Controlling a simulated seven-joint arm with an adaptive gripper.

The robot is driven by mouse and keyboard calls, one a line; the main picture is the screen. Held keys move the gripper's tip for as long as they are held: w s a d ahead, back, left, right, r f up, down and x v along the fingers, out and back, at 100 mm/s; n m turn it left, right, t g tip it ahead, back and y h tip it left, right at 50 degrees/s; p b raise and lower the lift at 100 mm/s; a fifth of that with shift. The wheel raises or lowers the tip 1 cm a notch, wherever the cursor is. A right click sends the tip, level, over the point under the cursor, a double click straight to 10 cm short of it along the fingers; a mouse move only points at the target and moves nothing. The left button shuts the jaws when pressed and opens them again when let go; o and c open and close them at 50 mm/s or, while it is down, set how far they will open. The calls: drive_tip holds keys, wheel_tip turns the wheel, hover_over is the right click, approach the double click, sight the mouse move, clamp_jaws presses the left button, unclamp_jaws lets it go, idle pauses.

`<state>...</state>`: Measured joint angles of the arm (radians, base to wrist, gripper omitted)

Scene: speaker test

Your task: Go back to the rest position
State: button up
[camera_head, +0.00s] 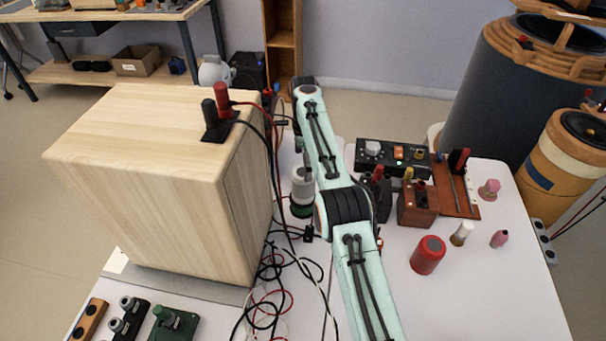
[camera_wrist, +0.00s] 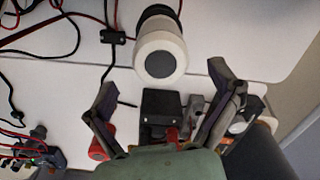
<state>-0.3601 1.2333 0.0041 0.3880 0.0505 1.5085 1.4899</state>
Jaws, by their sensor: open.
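My gripper (camera_wrist: 162,82) shows in the wrist view with its two dark fingers spread wide, open and empty. A white cylinder with a dark band (camera_wrist: 160,58) lies in view just beyond the gap between the fingertips, apart from them. In the head view a white cylinder with a dark green base (camera_head: 302,188) stands on the table between the wooden box and my arm. My pale green arm reaches from the bottom edge toward the back of the table. My gripper cannot be made out clearly there, largely hidden by the arm.
A large wooden speaker box (camera_head: 140,190) stands left of my arm, with loose cables (camera_head: 275,290) beside it. A black control box (camera_head: 390,155), a brown block (camera_head: 417,207) and a red cylinder (camera_head: 428,255) stand right. The table's front right (camera_head: 490,300) is clear.

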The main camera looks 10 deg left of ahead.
drive_tip(key=shift+r, duration=0.65)
